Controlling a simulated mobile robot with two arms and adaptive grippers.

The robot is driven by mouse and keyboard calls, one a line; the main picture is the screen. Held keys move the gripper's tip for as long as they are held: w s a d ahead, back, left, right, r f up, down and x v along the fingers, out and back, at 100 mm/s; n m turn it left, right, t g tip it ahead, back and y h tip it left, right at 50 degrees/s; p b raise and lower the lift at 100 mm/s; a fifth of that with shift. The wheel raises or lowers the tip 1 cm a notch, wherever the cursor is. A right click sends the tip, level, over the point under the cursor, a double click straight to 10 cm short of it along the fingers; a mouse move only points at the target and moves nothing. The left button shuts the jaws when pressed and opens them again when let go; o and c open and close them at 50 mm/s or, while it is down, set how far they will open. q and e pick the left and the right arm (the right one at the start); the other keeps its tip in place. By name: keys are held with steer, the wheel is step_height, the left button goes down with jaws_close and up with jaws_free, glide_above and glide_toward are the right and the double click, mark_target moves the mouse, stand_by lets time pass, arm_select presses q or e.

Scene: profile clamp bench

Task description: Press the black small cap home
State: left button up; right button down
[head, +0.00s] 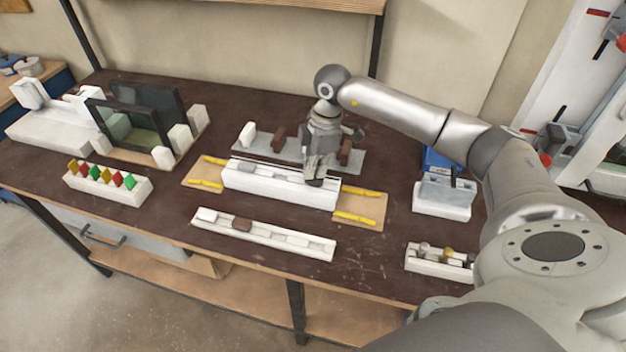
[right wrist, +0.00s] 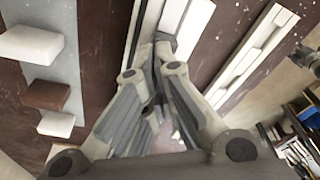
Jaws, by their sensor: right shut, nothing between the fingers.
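The white profile (head: 280,190) lies on a wooden board (head: 205,171) in the middle of the bench, with a slot along its top. A grey cap (head: 246,168) sits in the slot's left part. My right gripper (head: 315,181) points down onto the profile's right half, fingers shut and empty. In the right wrist view its fingertips (right wrist: 163,45) meet over the profile (right wrist: 194,25). I cannot make out the black small cap; the fingertips hide that part of the slot. My left gripper is not in view.
Yellow strips (head: 355,217) lie on the board. A grey strip with upright white and brown blocks (head: 278,138) stands close behind the profile. A blue-and-white fixture (head: 443,195) stands right.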

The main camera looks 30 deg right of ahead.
mark_target(315, 177)
steer(key=shift+f, duration=0.55)
steer(key=shift+r, duration=0.1)
stand_by(0.4)
steer(key=shift+r+p, duration=2.65)
steer(key=shift+r, duration=0.85)
steer(key=shift+s+f, duration=0.1)
